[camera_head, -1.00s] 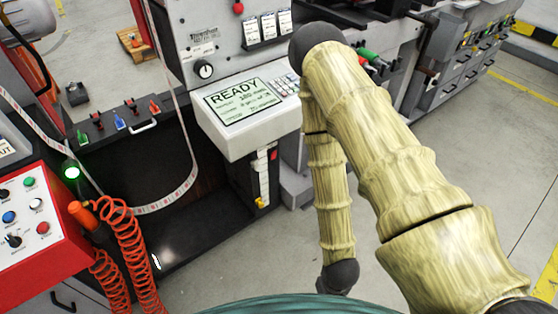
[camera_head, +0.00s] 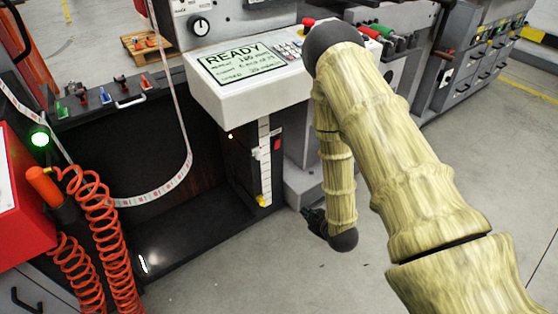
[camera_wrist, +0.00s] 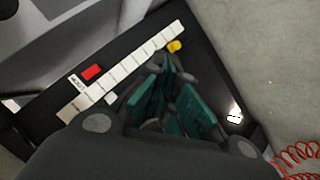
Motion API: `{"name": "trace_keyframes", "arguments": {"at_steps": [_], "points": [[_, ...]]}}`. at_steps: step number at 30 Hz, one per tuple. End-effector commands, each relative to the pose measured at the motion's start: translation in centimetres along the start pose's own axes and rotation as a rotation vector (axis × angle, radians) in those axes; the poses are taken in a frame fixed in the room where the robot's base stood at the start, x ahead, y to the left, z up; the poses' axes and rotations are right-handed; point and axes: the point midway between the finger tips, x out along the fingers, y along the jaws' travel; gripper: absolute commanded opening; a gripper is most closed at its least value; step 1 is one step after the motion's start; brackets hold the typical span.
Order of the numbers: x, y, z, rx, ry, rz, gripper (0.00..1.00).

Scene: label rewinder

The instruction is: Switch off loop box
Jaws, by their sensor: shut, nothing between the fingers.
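The dark panel I take to be the loop box (camera_head: 240,180) stands below the display. It carries a white segmented scale strip (camera_head: 264,160), a red switch-like part (camera_head: 277,145) and a yellow knob (camera_head: 262,200) near the bottom. In the wrist view the red part (camera_wrist: 91,72) has a small label beside it, too small to read, and the yellow knob (camera_wrist: 175,46) is at the strip's end. My gripper (camera_head: 316,220) hangs just right of the panel, low down. In the wrist view its green fingers (camera_wrist: 172,85) are shut and empty, pointing toward the panel; contact cannot be told.
The display (camera_head: 240,65) reads READY and overhangs the panel. A label web (camera_head: 165,190) loops at the left. Coiled orange hoses (camera_head: 95,230) and a red control box (camera_head: 20,195) stand at left. Floor (camera_head: 260,270) in front is clear.

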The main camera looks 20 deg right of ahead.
Motion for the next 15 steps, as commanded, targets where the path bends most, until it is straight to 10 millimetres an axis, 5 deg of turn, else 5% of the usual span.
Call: {"name": "trace_keyframes", "arguments": {"at_steps": [1, 6, 15], "points": [[2.1, 0.3, 0.3, -0.051, 0.044, 0.033, 0.0], [5.8, 3.2, -0.9, -0.233, 0.18, 0.151, 0.0], [10.2, 7.9, -3.5, -0.55, 0.389, 0.393, 0.0]]}}
